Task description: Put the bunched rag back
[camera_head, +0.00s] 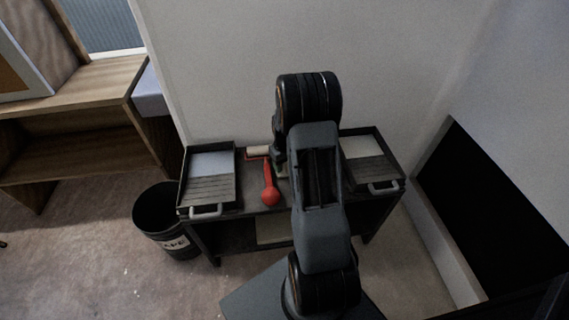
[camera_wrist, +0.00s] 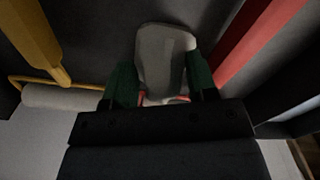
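In the head view a small pale patch (camera_head: 283,170) shows beside my arm, low over the cart top (camera_head: 254,196). My arm hides the gripper and the middle of the cart there.
A red-handled roller (camera_head: 269,185) lies just left of my arm. Paint trays stand at the cart's left (camera_head: 209,190) and right (camera_head: 370,165) ends. A yellow-handled roller (camera_wrist: 40,45) is close by in the wrist view. A black bin (camera_head: 165,220) stands on the floor at left.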

